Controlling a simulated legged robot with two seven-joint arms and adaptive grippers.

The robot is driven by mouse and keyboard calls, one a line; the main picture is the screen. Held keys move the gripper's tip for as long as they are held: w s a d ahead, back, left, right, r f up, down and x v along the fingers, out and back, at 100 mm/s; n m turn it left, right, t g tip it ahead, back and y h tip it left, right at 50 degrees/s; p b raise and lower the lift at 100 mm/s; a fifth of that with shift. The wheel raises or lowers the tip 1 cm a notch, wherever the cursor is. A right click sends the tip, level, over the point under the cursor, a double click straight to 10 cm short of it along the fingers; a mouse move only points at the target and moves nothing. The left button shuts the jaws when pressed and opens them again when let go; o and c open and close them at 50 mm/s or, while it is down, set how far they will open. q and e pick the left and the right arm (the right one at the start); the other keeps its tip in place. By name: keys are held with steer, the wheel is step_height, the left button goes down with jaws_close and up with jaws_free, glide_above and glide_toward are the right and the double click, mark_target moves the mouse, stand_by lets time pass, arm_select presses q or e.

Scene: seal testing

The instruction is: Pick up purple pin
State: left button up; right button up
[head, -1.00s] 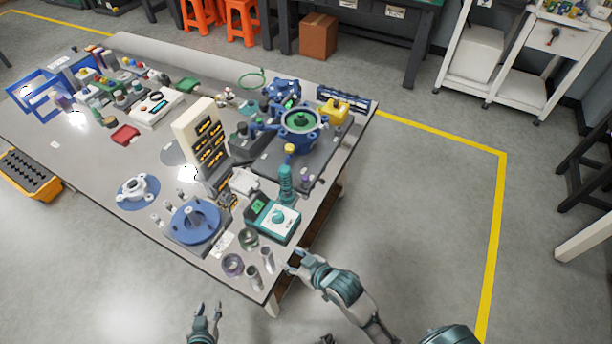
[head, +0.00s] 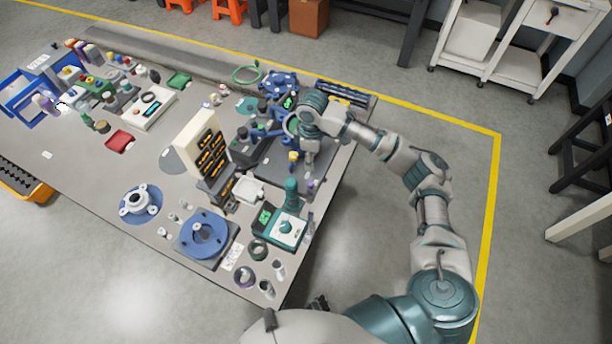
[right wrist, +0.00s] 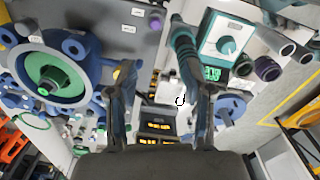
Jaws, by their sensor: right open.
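A small purple pin (head: 310,183) stands near the right edge of the table, on the dark grey base plate beside the blue valve housing. In the right wrist view a small purplish piece (right wrist: 155,22) shows at the top, beyond the fingertips; it seems to be the same pin. My right gripper (head: 309,163) hangs pointing down over the plate, just above and behind the pin. In the wrist view its two fingers (right wrist: 164,72) are wide apart with nothing between them. My left gripper is not clearly visible.
A white rack (head: 203,140) is to the left. The blue valve housing (right wrist: 55,68) is close to the left finger. A purple ring (head: 244,276) lies at the front corner.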

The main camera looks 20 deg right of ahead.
steer(key=b, duration=0.1)
glide_above(311, 184)
steer(key=f, duration=1)
steer(key=shift+d+f, duration=0.3)
steer(key=f, duration=0.2)
steer(key=a+f, duration=0.1)
steer(key=f, duration=0.1)
steer(key=shift+f+b, duration=0.4)
steer(key=shift+w+f, duration=0.1)
steer(key=shift+f, duration=0.3)
arm_select(q)
steer(key=w, duration=0.1)
steer(key=w+r, duration=0.1)
steer(key=w, duration=0.2)
steer(key=shift+w+d+r, duration=0.1)
steer(key=shift+d+r, duration=0.25)
arm_select(e)
steer(key=shift+d, duration=0.2)
steer(key=shift+d, duration=0.1)
steer(key=c, duration=0.4)
jaws_close()
